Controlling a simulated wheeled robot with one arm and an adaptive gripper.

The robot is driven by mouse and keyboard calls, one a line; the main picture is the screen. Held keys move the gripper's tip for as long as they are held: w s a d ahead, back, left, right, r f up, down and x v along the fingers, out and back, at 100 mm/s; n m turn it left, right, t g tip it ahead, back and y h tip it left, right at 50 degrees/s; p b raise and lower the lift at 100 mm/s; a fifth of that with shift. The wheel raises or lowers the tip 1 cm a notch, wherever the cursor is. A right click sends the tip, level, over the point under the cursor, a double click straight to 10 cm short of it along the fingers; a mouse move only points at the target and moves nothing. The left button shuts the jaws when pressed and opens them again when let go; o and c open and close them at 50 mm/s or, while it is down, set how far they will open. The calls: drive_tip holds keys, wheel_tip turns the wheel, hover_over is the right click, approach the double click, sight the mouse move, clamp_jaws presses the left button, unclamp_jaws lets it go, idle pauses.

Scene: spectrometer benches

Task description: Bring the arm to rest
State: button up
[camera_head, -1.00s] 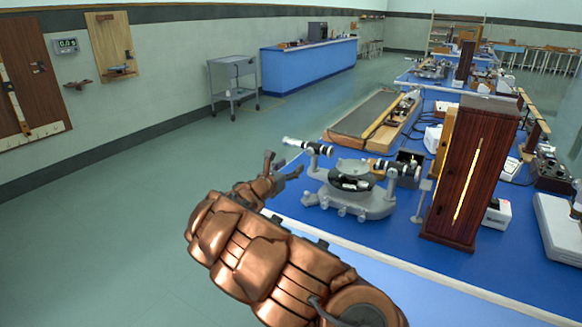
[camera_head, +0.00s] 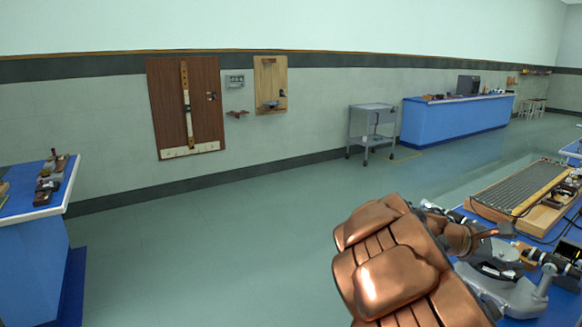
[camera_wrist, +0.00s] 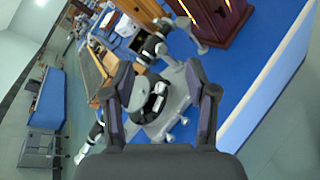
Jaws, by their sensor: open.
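My copper-coloured arm rises from the bottom of the head view toward the right. My gripper (camera_wrist: 163,82) is open in the wrist view, with its two dark fingers spread apart and nothing held between them. The grey spectrometer (camera_wrist: 172,108) shows beyond and between the fingers, apart from them as far as I can tell. In the head view the spectrometer (camera_head: 515,297) is at the lower right, partly hidden behind my arm. The gripper's fingers are hard to make out there.
A wooden ribbed board (camera_head: 515,190) lies on the blue bench at right. Another blue bench (camera_head: 35,255) stands at left. A grey cart (camera_head: 372,128) and a long blue counter (camera_head: 455,118) stand along the back wall. The floor (camera_head: 220,250) between is clear.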

drive_tip(key=s+a+f+m+g+y+p, duration=0.1)
drive_tip(key=s+a+f+m+y, duration=0.15)
drive_tip(key=s, duration=0.55)
drive_tip(key=s+a+f+m+g+y+p, duration=0.1)
drive_tip(key=s+a+m+y, duration=0.25)
drive_tip(key=s, duration=0.35)
drive_tip(key=s+a+f+m+y+p, duration=0.1)
drive_tip(key=s+a+y, duration=0.3)
drive_tip(key=s+a, duration=0.4)
drive_tip(key=s+a+f+m+y+p, duration=0.1)
drive_tip(key=s+a+f+m+y, duration=0.2)
drive_tip(key=s+a, duration=0.5)
drive_tip(key=a+f+y, duration=0.1)
drive_tip(key=a+y, duration=0.1)
drive_tip(key=a, duration=0.5)
drive_tip(key=shift+a+f, duration=0.15)
drive_tip(key=shift+a, duration=0.1)
drive_tip(key=shift+s, duration=0.1)
